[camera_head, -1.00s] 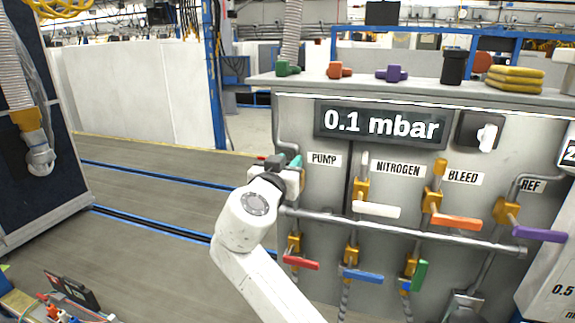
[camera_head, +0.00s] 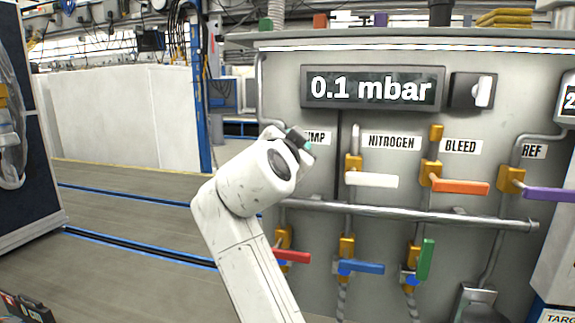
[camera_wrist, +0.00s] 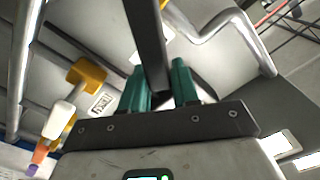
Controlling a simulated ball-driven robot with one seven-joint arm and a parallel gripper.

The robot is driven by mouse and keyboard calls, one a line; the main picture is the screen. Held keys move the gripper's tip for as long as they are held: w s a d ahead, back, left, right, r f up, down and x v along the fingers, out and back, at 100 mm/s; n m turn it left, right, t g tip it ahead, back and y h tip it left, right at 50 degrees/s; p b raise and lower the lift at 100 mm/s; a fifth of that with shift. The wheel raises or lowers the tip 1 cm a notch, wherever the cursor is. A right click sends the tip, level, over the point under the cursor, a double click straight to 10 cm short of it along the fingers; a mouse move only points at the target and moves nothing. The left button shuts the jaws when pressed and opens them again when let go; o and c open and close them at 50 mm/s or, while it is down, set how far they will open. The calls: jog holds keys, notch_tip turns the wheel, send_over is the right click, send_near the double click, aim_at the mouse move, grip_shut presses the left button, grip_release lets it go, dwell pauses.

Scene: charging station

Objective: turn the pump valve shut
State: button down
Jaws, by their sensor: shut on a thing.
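My gripper (camera_wrist: 160,85) shows two teal fingers in the wrist view. They are shut on a dark grey bar (camera_wrist: 147,38), which looks like the pump valve's handle. In the head view my gripper (camera_head: 301,141) is at the panel's left side, in front of the PUMP label (camera_head: 318,138), whose first letter is covered. My white wrist and forearm hide the pump valve's body and most of its handle there, so its angle cannot be told from that view. The display (camera_head: 372,88) above reads 0.1 mbar.
To the right are the nitrogen valve's white handle (camera_head: 371,180), the bleed valve's orange handle (camera_head: 460,187) and a purple handle (camera_head: 549,194). A horizontal pipe (camera_head: 420,214) runs below. Under it are red (camera_head: 293,257), blue (camera_head: 361,267) and green (camera_head: 426,259) handles. Open floor (camera_head: 110,210) lies left.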

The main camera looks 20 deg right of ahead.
jog(key=f+m+b, duration=0.2)
jog(key=m+b, duration=0.1)
jog(key=b, duration=0.1)
jog(key=s+d+f+m+b, duration=0.1)
jog(key=f+m+b, duration=0.1)
jog(key=m+b, duration=0.2)
jog(key=d+f+m+b, duration=0.1)
jog(key=f+m+b, duration=0.1)
jog(key=b, duration=0.3)
jog(key=shift+s+d+f+m, duration=0.25)
jog(key=shift+s+m, duration=0.15)
jog(key=shift+m, duration=0.4)
jog(key=c, duration=0.9)
grip_release()
jog(key=v, duration=1)
jog(key=shift+s+a, duration=0.25)
jog(key=shift+s, duration=0.05)
jog(key=shift+f, duration=0.1)
